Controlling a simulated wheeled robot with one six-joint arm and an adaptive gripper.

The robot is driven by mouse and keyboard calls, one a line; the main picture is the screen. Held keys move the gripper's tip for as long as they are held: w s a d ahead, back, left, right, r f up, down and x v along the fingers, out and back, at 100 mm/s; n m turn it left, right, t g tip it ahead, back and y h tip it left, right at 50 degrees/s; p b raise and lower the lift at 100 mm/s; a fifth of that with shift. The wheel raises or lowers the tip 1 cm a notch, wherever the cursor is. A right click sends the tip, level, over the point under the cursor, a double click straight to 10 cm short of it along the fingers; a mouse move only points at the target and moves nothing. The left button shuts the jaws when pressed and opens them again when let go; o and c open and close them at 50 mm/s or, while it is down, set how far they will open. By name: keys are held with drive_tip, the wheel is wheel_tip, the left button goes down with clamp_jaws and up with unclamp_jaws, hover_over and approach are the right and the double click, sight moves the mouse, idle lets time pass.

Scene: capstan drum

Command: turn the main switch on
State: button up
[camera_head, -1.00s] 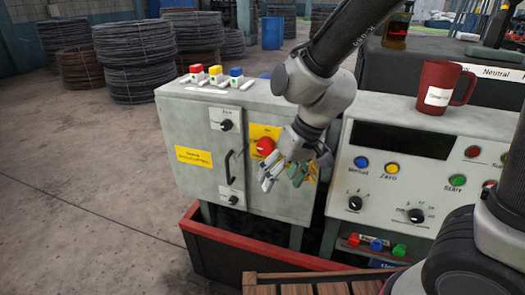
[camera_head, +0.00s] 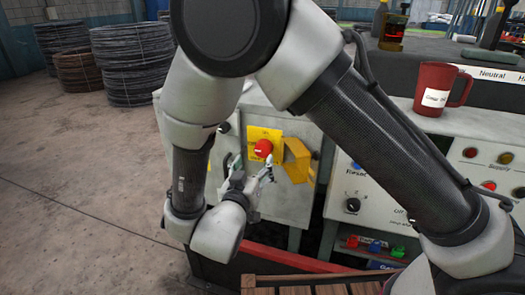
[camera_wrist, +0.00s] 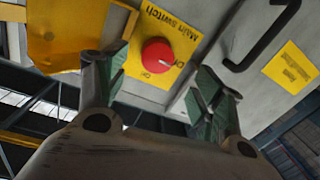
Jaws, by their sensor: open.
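The main switch is a red round knob (camera_head: 263,148) on a yellow plate (camera_head: 257,133) on the grey cabinet's front. In the wrist view the knob (camera_wrist: 157,55) shows a white mark, and the plate reads "Main switch". The small position words are hard to read there. A yellow bracket-like flap (camera_head: 297,160) stands beside the plate, and it also shows in the wrist view (camera_wrist: 65,40). My gripper (camera_head: 250,177) is open and empty, just below and left of the knob. In the wrist view its fingers (camera_wrist: 156,92) are spread either side of the knob, apparently without touching it.
A black cabinet handle (camera_wrist: 262,40) lies close to one finger in the wrist view. A control panel with a red mug (camera_head: 440,88) on top is at right. My arm hides much of the cabinet. Wire coils (camera_head: 130,62) stand behind on open floor.

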sight(262, 150)
drive_tip(key=x, duration=0.7)
drive_tip(key=shift+w+d+r, duration=0.15)
drive_tip(key=shift+w+r, duration=0.2)
drive_tip(key=shift+w, duration=0.05)
drive_tip(key=c, duration=1)
